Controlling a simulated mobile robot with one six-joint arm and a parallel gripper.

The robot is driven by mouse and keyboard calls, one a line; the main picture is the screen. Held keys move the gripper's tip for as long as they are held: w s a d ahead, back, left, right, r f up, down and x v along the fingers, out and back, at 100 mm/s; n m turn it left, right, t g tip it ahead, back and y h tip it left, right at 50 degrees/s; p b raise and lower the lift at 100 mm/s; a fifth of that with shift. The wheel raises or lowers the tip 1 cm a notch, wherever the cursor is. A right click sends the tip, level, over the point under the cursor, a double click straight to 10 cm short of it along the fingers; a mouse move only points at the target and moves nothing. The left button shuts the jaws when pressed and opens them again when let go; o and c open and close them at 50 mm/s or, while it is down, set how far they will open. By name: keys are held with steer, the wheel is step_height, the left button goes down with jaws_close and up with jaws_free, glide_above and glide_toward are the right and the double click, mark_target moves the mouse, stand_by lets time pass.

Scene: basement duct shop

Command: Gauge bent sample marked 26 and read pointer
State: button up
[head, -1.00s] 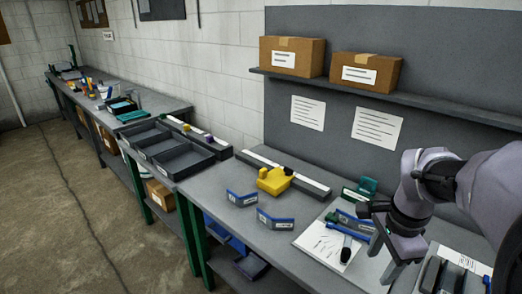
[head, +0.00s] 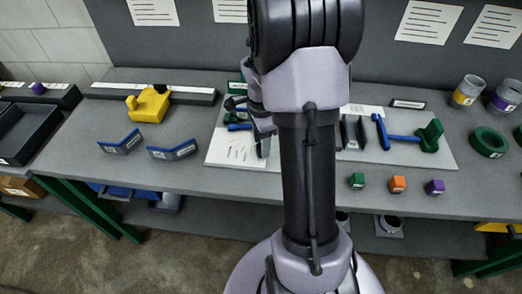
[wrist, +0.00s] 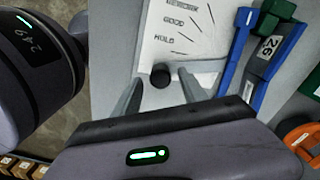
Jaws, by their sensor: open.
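In the wrist view, the bent sample marked 26 (wrist: 268,47) shows its label on a face between blue edges, beside a green block (wrist: 277,12). The printed dial sheet (wrist: 172,25) reads REWORK, GOOD and HOLD. A black knob (wrist: 160,76) sits below the printed words, with a grey bar running right from it towards the sample. My gripper (wrist: 160,88) is open, with one finger on each side of the knob; I cannot tell whether they touch it. In the head view my arm hides most of the gauge; part of its sheet (head: 228,150) shows.
Two other bent samples (head: 120,142) (head: 172,151) stand on the bench to the left, near a yellow fixture (head: 148,105). To the right are a green block with a blue handle (head: 430,137), small colored cubes (head: 397,184), a green ring (head: 488,142) and banded cups (head: 467,91).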

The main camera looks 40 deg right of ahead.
steer(key=shift+f, duration=0.85)
jaws_close()
stand_by(0.8)
